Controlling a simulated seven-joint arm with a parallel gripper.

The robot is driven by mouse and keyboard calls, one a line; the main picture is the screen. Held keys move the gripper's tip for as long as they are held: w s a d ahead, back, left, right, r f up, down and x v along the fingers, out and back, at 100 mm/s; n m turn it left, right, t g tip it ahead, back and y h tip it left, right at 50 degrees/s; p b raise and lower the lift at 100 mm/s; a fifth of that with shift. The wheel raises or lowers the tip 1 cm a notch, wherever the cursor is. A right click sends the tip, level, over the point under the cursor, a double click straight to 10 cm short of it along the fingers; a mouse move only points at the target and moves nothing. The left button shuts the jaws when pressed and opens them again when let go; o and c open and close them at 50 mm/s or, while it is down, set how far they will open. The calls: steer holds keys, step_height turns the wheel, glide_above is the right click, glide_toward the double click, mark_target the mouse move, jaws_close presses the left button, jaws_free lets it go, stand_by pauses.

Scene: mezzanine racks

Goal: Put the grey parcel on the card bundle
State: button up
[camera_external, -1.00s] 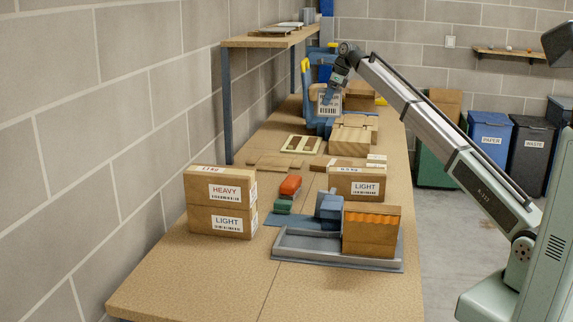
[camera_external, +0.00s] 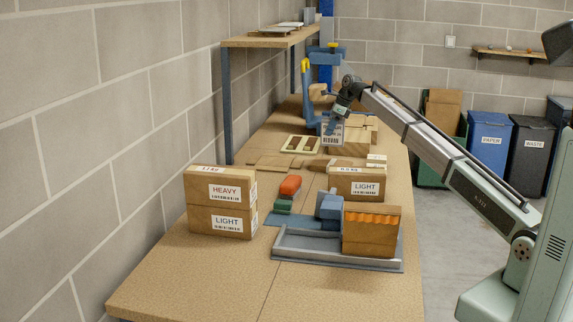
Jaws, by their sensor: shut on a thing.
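My gripper (camera_external: 338,112) points down over the far part of the bench, shut on a parcel with a white barcode label (camera_external: 332,134). I take this for the grey parcel; little of its body shows around the label. A light brown stack (camera_external: 352,141), which looks like the card bundle, lies just right of the parcel and partly behind it. The parcel is low beside it in the picture; whether they touch I cannot tell.
Labelled cartons stand nearer, a HEAVY one (camera_external: 207,185) on a LIGHT one (camera_external: 207,221), another LIGHT box (camera_external: 350,183) to the right. A grey tray (camera_external: 300,256) is at the front. A blue post (camera_external: 326,72) rises behind my gripper. The front left bench is clear.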

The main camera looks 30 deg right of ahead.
mark_target(343, 120)
steer(key=shift+f, duration=3.95)
steer(key=shift+f, duration=0.15)
steer(key=o, duration=1.3)
steer(key=v, duration=1.2)
